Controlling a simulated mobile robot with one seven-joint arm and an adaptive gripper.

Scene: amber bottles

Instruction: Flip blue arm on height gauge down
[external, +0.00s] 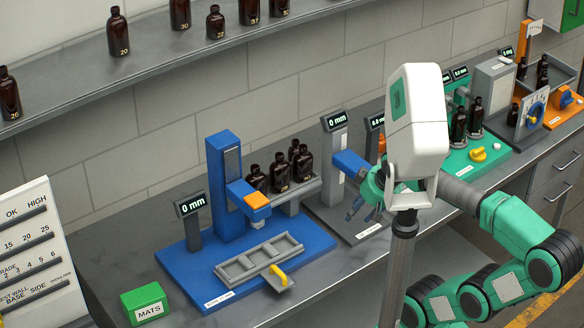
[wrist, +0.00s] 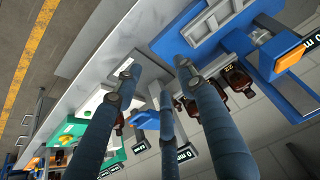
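The height gauge is a grey column (external: 334,180) with a "0 mm" display on top and a grey base plate. Its blue arm (external: 350,163) juts out from the column, toward my gripper. The fingers are spread and empty in the wrist view (wrist: 156,70). I cannot tell whether a finger touches the blue arm. My arm partly covers the gauge's right side.
A blue station (external: 318,243) with a blue column, orange-tipped arm and grey tray stands left. Amber bottles (external: 280,172) stand behind it. A green station (external: 482,160) with bottles is to the right. A green MATS box (external: 146,302) sits at the front left.

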